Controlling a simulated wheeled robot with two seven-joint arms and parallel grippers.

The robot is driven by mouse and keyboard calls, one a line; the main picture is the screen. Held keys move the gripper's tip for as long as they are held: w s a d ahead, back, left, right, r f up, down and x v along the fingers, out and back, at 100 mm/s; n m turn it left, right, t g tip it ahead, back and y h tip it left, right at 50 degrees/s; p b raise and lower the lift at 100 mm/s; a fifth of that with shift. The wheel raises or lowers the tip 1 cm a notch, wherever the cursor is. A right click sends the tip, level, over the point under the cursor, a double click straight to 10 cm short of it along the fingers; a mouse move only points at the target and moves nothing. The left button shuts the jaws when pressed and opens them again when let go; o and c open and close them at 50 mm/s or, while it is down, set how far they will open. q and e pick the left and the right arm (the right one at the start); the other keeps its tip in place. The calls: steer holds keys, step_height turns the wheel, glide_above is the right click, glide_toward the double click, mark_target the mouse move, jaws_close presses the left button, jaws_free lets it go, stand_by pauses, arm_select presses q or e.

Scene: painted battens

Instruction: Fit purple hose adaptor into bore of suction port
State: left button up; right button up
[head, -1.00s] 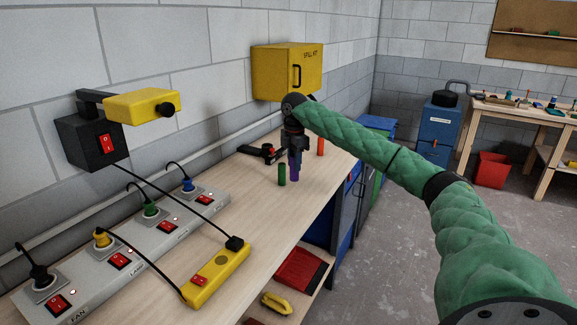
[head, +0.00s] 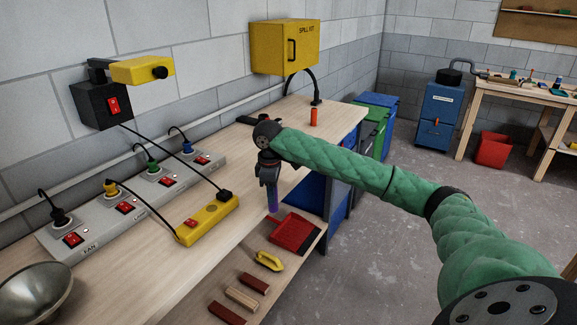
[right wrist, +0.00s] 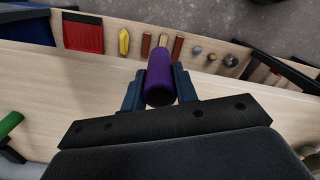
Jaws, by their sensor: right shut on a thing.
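The purple hose adaptor (head: 273,208) hangs upright below my right gripper (head: 269,185), near the front edge of the workbench (head: 215,262). In the right wrist view the adaptor (right wrist: 160,78) is a plain purple cylinder between the two blue-grey fingers of the right gripper (right wrist: 160,92), which is shut on it. The adaptor is clear of other things in that view. I cannot make out a suction port with a bore in any view. My left gripper is not in view.
A yellow power strip (head: 208,220) and a grey socket strip (head: 100,222) with cords lie along the bench. A metal bowl (head: 35,290) stands at the near left. An orange cylinder (head: 314,117) stands at the far end.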

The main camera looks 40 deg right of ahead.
steer(key=s+a+f+m, duration=0.3)
steer(key=a, duration=0.4)
steer(key=s+a+f+m, duration=0.3)
steer(key=s+a+f, duration=0.1)
steer(key=a, duration=0.4)
steer(key=s+a+f+m, duration=0.3)
steer(key=a+f, duration=0.1)
steer(key=a, duration=0.3)
steer(key=shift+s+a, duration=0.3)
